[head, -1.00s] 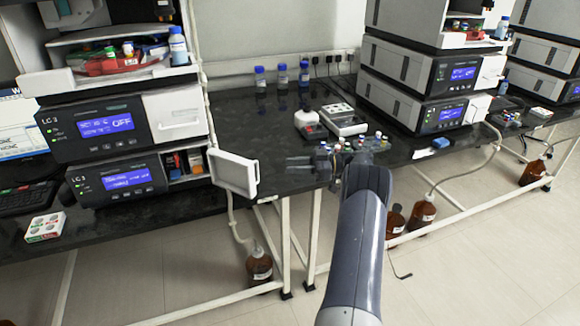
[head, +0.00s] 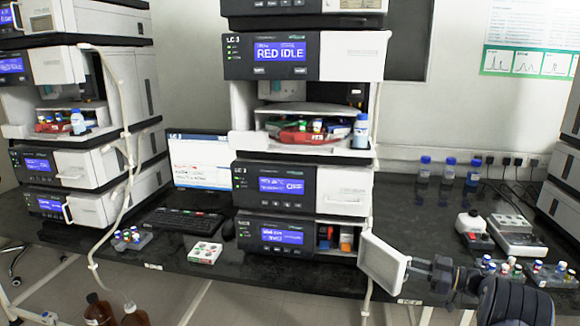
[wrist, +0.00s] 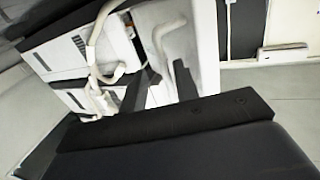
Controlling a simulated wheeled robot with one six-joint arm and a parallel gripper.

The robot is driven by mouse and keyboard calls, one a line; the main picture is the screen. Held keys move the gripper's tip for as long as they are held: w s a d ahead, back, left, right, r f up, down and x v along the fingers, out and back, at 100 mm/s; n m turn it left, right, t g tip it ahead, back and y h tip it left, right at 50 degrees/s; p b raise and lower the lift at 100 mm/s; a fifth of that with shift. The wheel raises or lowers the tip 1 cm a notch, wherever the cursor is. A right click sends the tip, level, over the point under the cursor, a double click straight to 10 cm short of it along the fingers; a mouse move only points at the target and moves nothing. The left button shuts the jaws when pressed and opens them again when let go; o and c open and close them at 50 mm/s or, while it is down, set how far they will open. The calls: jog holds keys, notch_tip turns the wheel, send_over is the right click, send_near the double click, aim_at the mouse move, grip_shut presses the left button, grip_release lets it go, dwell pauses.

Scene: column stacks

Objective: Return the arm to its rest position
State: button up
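My gripper (head: 416,267) is at the lower right of the head view, at the bench's front edge and pointing left. It appears close to the open white door (head: 384,262) of the lowest LC 3 unit; I cannot tell whether they touch.
A vial rack (head: 505,268) stands beside my arm. The LC 3 stack (head: 300,180) rises behind the door. A white box with colored spots (head: 205,253) and a keyboard (head: 180,221) lie to the left. Brown bottles (head: 98,309) stand on the floor.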

jog(key=shift+s+a, duration=0.15)
dwell(0.5)
